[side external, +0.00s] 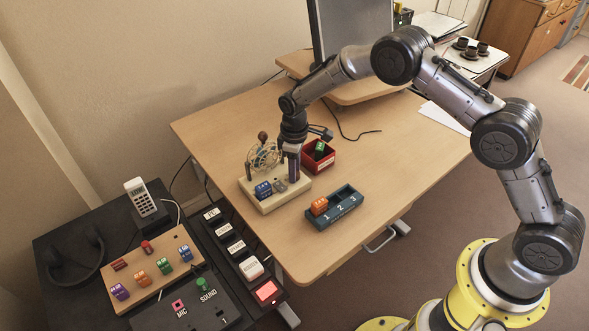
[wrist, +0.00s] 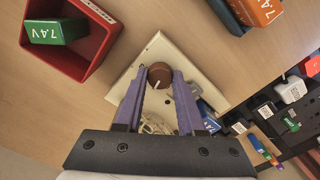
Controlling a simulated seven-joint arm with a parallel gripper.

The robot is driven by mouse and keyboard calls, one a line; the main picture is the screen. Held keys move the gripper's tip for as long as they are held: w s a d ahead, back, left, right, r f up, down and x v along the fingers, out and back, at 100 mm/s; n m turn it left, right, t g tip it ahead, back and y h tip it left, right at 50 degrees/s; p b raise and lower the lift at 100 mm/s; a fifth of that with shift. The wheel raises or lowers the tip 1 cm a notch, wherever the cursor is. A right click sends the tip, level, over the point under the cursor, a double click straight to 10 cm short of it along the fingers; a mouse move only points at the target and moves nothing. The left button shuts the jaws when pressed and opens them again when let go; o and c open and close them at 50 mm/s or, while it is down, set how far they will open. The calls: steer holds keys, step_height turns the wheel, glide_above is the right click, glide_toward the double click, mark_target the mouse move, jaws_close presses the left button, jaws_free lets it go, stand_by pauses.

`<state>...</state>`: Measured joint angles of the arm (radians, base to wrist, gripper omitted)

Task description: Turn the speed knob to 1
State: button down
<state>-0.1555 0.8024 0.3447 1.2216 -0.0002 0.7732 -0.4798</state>
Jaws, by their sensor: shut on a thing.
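The speed knob (wrist: 159,72) shows in the wrist view as a round brown knob with a white pointer line, on a cream board (wrist: 136,82). The pointer slants toward the lower part of the picture; no scale numbers can be read. My gripper (wrist: 160,78) is shut on the knob, one purple finger on each side. In the side view my gripper (side external: 294,168) reaches down to the cream board (side external: 267,206) from above, and the knob is hidden behind the fingers.
A red box (side external: 309,165) with a green block stands behind the board. A blue numbered tray (side external: 335,217) with an orange block (side external: 319,206) lies at right. A blue block (side external: 263,190) and coiled wires sit on the board.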

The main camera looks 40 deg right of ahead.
steer(key=shift+n, duration=0.6)
steer(key=shift+r, duration=0.1)
steer(key=c, duration=0.5)
jaws_free()
step_height(320, 180, up, 14)
steer(key=shift+f, duration=0.1)
